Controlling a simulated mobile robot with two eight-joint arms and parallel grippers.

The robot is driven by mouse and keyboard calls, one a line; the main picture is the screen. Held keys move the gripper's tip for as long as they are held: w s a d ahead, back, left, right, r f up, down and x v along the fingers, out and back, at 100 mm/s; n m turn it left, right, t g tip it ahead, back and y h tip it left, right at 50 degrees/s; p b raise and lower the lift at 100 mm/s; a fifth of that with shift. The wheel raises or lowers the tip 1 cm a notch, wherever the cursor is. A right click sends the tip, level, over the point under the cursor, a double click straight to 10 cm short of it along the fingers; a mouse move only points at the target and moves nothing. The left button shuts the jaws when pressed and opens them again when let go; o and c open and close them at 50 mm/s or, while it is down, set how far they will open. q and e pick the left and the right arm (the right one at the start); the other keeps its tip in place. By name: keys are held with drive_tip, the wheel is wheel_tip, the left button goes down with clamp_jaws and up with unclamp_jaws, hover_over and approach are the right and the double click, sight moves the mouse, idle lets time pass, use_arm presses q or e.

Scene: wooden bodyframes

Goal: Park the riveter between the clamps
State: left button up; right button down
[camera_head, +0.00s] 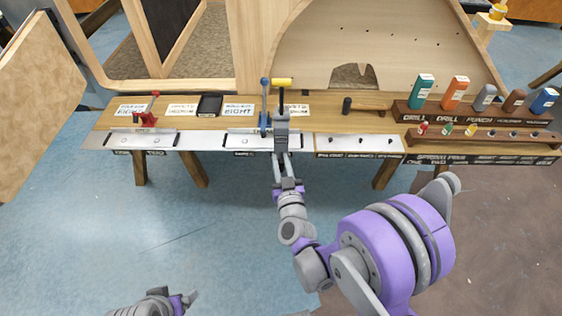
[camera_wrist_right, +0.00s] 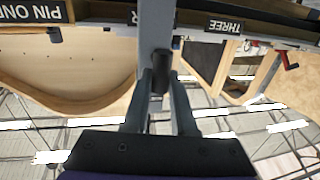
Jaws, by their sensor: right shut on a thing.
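My right gripper (camera_head: 281,112) is over the front edge of the workbench, shut on a tool with a yellow top and dark shaft, which I take to be the riveter (camera_head: 282,82). In the right wrist view a dark rod and grey bar (camera_wrist_right: 157,30) show between the fingers (camera_wrist_right: 162,90); the yellow part is hidden there. A blue clamp (camera_head: 265,108) stands just left of the gripper. A red clamp (camera_head: 147,118) stands further left, and also shows in the right wrist view (camera_wrist_right: 288,60). My left gripper (camera_head: 182,299) is at the bottom edge, its jaws unclear.
Between the clamps lie a dark tray (camera_head: 209,105) and printed cards (camera_head: 238,110). A hammer (camera_head: 362,105) lies right of the gripper. A rack (camera_head: 470,115) holds several coloured drills and bottles at right. Large wooden panels (camera_head: 400,50) rise behind the bench.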

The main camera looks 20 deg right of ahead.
drive_tip(key=shift+a, duration=0.15)
idle(0.7)
drive_tip(key=w+a+b, duration=0.1)
drive_tip(key=w+a, duration=0.2)
drive_tip(key=a, duration=1)
drive_tip(key=w+a+b, duration=0.2)
drive_tip(key=w+a, duration=0.2)
drive_tip(key=a, duration=0.8)
drive_tip(key=shift+w+a, duration=0.25)
drive_tip(key=shift+a, duration=0.15)
drive_tip(key=c, duration=0.7)
unclamp_jaws()
drive_tip(key=shift+c, duration=0.2)
drive_tip(key=shift+d, duration=0.15)
